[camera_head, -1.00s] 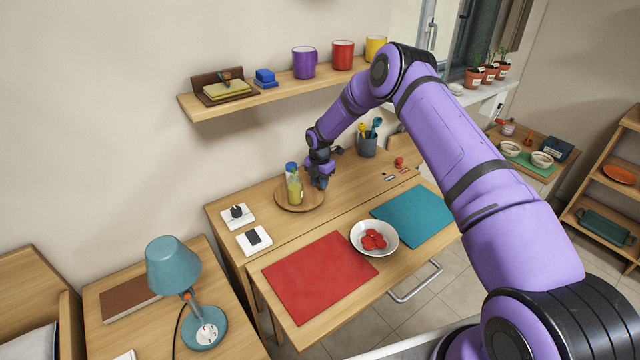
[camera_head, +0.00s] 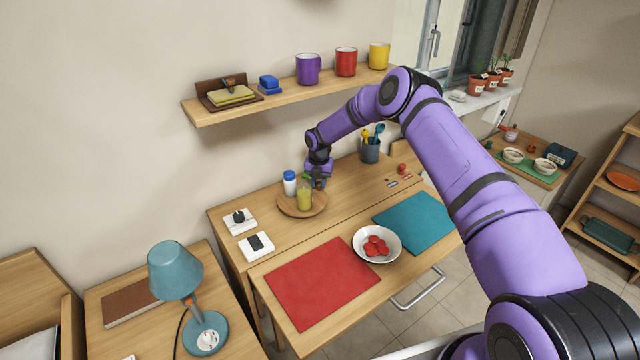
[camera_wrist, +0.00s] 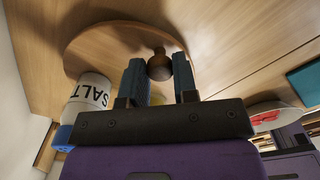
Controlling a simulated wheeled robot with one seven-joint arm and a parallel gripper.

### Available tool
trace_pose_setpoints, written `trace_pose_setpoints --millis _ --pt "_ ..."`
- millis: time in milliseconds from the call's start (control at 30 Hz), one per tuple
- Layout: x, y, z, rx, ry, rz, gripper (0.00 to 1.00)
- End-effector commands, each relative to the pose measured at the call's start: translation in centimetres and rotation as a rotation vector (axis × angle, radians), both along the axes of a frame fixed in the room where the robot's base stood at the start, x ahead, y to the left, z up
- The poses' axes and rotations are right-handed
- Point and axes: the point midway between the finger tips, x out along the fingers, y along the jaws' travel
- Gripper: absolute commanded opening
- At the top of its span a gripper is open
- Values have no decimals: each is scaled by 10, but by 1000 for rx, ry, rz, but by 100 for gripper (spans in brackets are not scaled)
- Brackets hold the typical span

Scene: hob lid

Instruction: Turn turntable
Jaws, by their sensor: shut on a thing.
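The turntable (camera_head: 289,208) is a round wooden disc on the back left of the desk. A white salt shaker with a blue cap (camera_head: 290,182) and a yellow container (camera_head: 305,199) stand on it. In the wrist view the turntable (camera_wrist: 105,42) has a dark brown knob (camera_wrist: 159,66) near its edge. My gripper (camera_wrist: 159,72) has one finger on each side of the knob and is shut on it. The shaker, marked SALT (camera_wrist: 92,92), is at the left there; the yellow container is mostly hidden behind the gripper. In the head view my gripper (camera_head: 317,183) hides the knob.
Two white switch plates (camera_head: 256,245) lie left of the turntable. A pen cup (camera_head: 370,150) stands behind to the right. A red mat (camera_head: 325,280), a bowl of red pieces (camera_head: 377,243) and a teal mat (camera_head: 417,222) lie in front. A wall shelf (camera_head: 290,96) hangs above.

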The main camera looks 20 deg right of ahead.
Motion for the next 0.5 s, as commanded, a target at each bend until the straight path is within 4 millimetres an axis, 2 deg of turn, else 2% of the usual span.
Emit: trace_pose_setpoints --millis 500 --pt "6 1 0 -1 0 80 0"
